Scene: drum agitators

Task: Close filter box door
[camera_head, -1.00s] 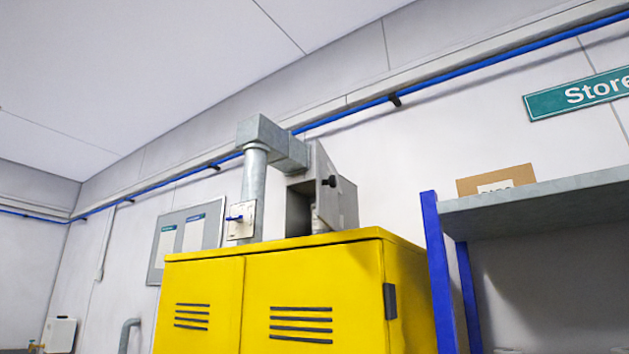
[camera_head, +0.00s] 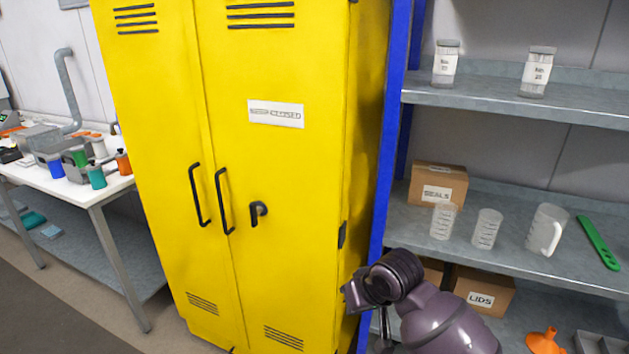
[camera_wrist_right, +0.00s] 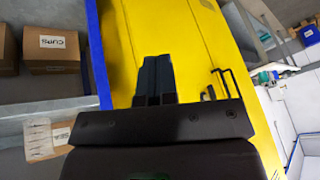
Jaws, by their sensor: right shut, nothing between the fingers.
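The filter box and its door are in neither current view; the head camera now looks at the cabinet front, below where the box stood in the earlier head view. The tall yellow cabinet (camera_head: 285,180) that carries it has both doors shut. My right gripper (camera_wrist_right: 153,62) shows in the wrist view with its two dark fingers together and nothing between them. It points toward the yellow cabinet (camera_wrist_right: 200,50). In the head view my right arm (camera_head: 440,315) comes in from the lower right, in front of the cabinet's right edge and the shelf post. My left gripper is not in view.
A shelf unit (camera_head: 480,262) with a blue post (camera_head: 388,150) stands close right of the cabinet, holding jars, beakers and boxes. The cabinet's black handles (camera_head: 223,200) stick out in front. A bench (camera_head: 100,190) with bottles stands at left. Floor at lower left is clear.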

